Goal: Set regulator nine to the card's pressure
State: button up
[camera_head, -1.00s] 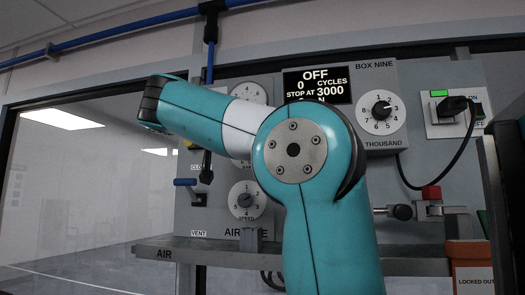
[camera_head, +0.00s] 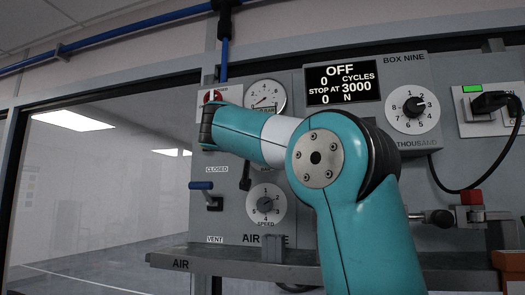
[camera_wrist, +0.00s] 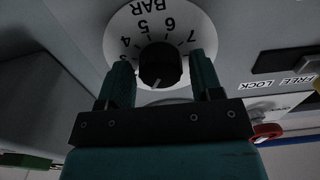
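In the wrist view a black round knob (camera_wrist: 160,65) sits on a white dial plate (camera_wrist: 117,32) marked BAR, seen upside down. The figures 4 to 7 can be read on it. A pale mark on the knob points towards the bottom of the picture; the figure there cannot be read. My gripper (camera_wrist: 162,66) is open, one finger on each side of the knob. Contact cannot be told. My gripper and the knob are hidden there. I see no card.
Around my arm are a blue-handled valve lever (camera_head: 203,186) between CLOSED and VENT, a SPEED dial (camera_head: 266,205), a THOUSAND dial (camera_head: 412,107) and a display (camera_head: 343,84) reading OFF. A shelf edge (camera_head: 230,264) runs below. A red knob (camera_wrist: 265,131) is near the right finger.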

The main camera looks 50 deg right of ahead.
jog(key=c, duration=0.6)
jog(key=shift+f, duration=0.1)
jog(key=m+b, duration=0.8)
jog(key=m, duration=1.2)
dwell(0.5)
jog(key=o, duration=0.9)
